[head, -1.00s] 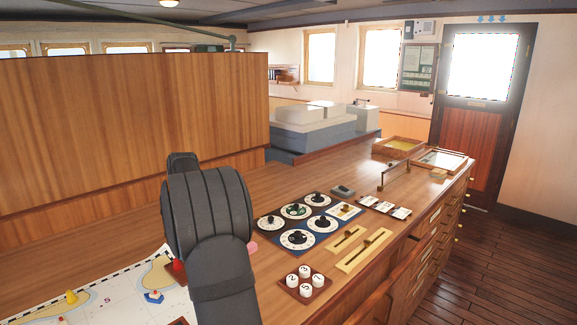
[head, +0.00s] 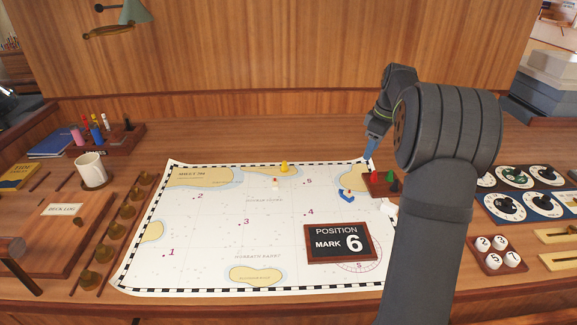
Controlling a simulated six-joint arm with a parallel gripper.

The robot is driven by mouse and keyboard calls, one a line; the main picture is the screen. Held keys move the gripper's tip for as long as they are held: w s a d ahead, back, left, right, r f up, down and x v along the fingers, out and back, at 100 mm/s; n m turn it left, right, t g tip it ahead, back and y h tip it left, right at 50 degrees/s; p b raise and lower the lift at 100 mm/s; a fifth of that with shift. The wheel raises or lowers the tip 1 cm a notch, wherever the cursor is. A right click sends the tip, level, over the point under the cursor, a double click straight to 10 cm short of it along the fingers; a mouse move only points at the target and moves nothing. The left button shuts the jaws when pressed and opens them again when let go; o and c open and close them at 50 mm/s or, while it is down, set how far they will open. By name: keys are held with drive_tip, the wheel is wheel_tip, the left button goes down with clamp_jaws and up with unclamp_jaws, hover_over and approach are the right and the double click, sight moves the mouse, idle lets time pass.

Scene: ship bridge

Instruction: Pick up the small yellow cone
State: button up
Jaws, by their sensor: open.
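The small yellow cone (head: 284,167) stands upright on the chart (head: 200,240), near its far edge and on a sandy-coloured patch. My gripper (head: 369,154) shows small and side-on at the end of my arm, pointing down above the chart's far right corner. It is to the right of the yellow cone and well apart from it. The gripper is open, and I see nothing held in it. My thick dark arm rises at the right of the picture and hides part of the desk behind it.
A blue boat-like piece (head: 346,196) and a small white-and-red piece (head: 275,184) stand on the chart. A holder (head: 378,193) with red and green pieces sits by my arm. A position sign (head: 338,243) lies lower right; a mug (head: 91,170) stands left.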

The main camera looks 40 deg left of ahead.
drive_tip(key=s+a+r+m+y, duration=0.1)
drive_tip(key=s+a+r, duration=0.1)
drive_tip(key=s+a, duration=0.5)
drive_tip(key=s+a+r+m+y, duration=0.1)
drive_tip(key=s+a+r+m, duration=0.15)
drive_tip(key=a, duration=0.85)
hover_over(285, 166)
drive_tip(key=w+d, duration=0.1)
drive_tip(key=d, duration=0.1)
drive_tip(key=shift+n+y, duration=0.3)
drive_tip(key=shift+n, duration=0.05)
drive_tip(key=f, duration=1.1)
drive_tip(key=shift+a+f, duration=0.1)
drive_tip(key=shift+a, duration=0.15)
drive_tip(key=shift+s+x, duration=0.15)
drive_tip(key=shift+x, duration=1.35)
drive_tip(key=shift+s+x, duration=0.1)
drive_tip(key=shift+x, duration=1.4)
drive_tip(key=shift+c, duration=0.3)
clamp_jaws()
